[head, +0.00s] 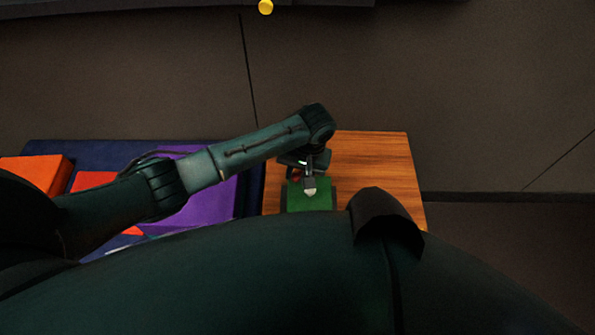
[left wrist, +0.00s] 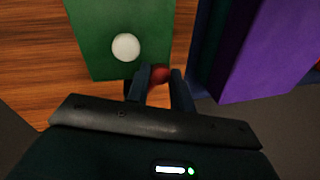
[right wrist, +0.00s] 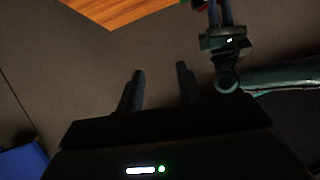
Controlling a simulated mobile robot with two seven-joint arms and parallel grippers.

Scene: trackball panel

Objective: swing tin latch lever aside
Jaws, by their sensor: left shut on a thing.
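A green panel (head: 310,203) with a white ball (head: 310,191) sits on a wooden table. Both show in the left wrist view, the panel (left wrist: 120,18) and the ball (left wrist: 126,47). My left gripper (left wrist: 160,73) is at the panel's edge, shut on a small red knob (left wrist: 160,75). The knob also shows in the head view (head: 296,176). The fingers hide most of what the knob belongs to; I cannot make out a tin-coloured lever. My right gripper (right wrist: 160,69) is open and empty, over the floor, away from the panel.
The wooden table (head: 377,160) has bare top behind and to the right of the panel. On the left stand a purple block (head: 205,203) and orange-red blocks (head: 36,168) on a dark blue surface (head: 95,150). Grey floor lies beyond the table.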

